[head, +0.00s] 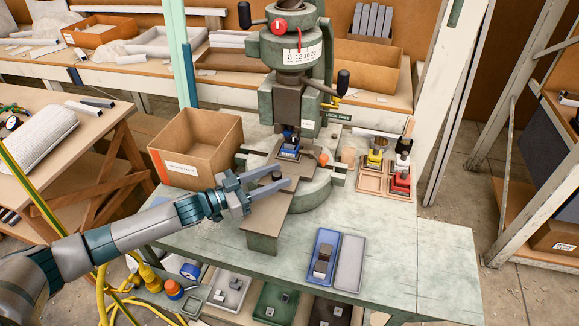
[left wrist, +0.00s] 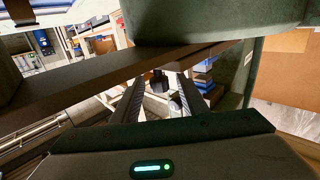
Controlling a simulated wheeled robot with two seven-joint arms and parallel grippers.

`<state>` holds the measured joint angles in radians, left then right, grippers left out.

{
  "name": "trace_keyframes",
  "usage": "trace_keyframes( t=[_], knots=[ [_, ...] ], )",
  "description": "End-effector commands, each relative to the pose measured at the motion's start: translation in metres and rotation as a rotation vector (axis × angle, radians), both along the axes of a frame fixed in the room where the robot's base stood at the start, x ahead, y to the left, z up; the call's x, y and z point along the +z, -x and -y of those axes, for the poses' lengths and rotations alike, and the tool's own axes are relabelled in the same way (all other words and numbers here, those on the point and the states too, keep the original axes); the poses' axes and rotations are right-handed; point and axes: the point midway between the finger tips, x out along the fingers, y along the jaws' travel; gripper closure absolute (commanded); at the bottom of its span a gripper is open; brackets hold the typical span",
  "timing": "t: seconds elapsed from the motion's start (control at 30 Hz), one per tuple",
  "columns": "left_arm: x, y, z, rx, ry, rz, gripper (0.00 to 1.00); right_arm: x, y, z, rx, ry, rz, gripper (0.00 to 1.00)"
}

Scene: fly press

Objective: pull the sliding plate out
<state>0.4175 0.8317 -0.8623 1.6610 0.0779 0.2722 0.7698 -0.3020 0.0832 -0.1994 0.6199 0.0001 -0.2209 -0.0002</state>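The sliding plate (head: 265,217) is a long brownish bar on the green fly press, running from under the ram toward the front of the bench. A dark round knob (head: 277,175) stands up on it, and shows in the left wrist view (left wrist: 159,80) between my fingers. My left gripper (head: 279,176) reaches in from the left with one finger on each side of the knob. In the left wrist view its fingers (left wrist: 161,86) look apart, with a gap around the knob. A blue part (head: 289,148) sits under the ram. My right gripper is not in view.
A cardboard box (head: 197,148) stands left of the press, close behind my left arm. A blue tray (head: 323,257) and a grey tray (head: 349,264) lie at the front right. A wooden tray (head: 372,183) with coloured parts is at right.

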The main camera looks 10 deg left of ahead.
Motion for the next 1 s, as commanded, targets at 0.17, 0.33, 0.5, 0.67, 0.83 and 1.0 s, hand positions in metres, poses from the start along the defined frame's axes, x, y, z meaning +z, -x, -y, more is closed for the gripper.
trace_keyframes(
  t=[0.17,0.33,0.5,0.67,0.83,1.0],
  knots=[
    [0.002,-0.019,0.021,0.000,0.001,0.001,0.60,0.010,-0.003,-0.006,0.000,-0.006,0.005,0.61],
    [0.001,-0.029,0.031,0.000,0.001,0.001,0.60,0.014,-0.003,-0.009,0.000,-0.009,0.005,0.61],
    [0.000,-0.032,0.034,0.000,-0.001,-0.001,0.60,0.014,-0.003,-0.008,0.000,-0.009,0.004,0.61],
    [0.000,-0.032,0.034,0.000,-0.001,0.000,0.60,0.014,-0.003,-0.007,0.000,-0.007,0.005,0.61],
    [0.000,-0.032,0.034,0.000,-0.001,-0.001,0.82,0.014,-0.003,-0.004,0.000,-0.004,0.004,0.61],
    [0.000,-0.032,0.034,0.000,-0.001,-0.001,1.00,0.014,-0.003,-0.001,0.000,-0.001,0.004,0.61]
  ],
)
